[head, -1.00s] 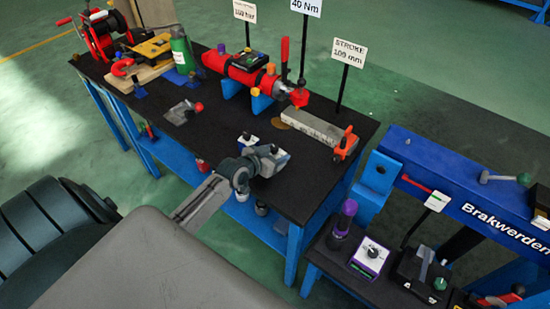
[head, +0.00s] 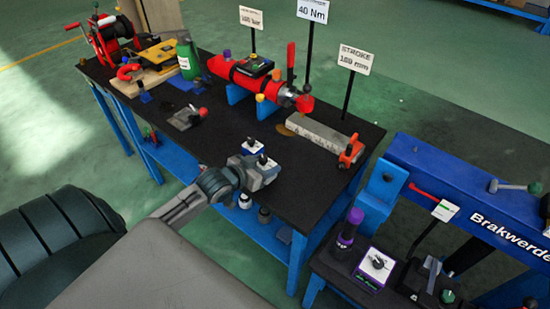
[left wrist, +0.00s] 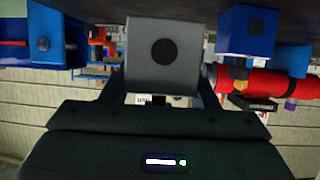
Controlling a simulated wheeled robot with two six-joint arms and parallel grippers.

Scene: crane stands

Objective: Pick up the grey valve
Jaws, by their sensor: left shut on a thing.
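The grey valve is a small grey block with a dark round face, seen close up in the left wrist view (left wrist: 165,55). My left gripper (head: 258,173) is shut on it, with one dark finger on each side of the block. In the head view the gripper is over the near edge of the black-topped table and mostly hides the valve. I cannot tell whether the valve is clear of the tabletop. A blue block with a white top and dark knob (head: 253,146) stands just behind it. My right gripper is not in view.
A red cylinder assembly (head: 245,76) on blue supports stands behind, with a grey bar (head: 318,131) to its right. A grey lever fixture (head: 186,118) and green bottle (head: 187,60) stand left. A sign on a thin post (head: 353,75) rises at the right. Bare tabletop lies right of the gripper.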

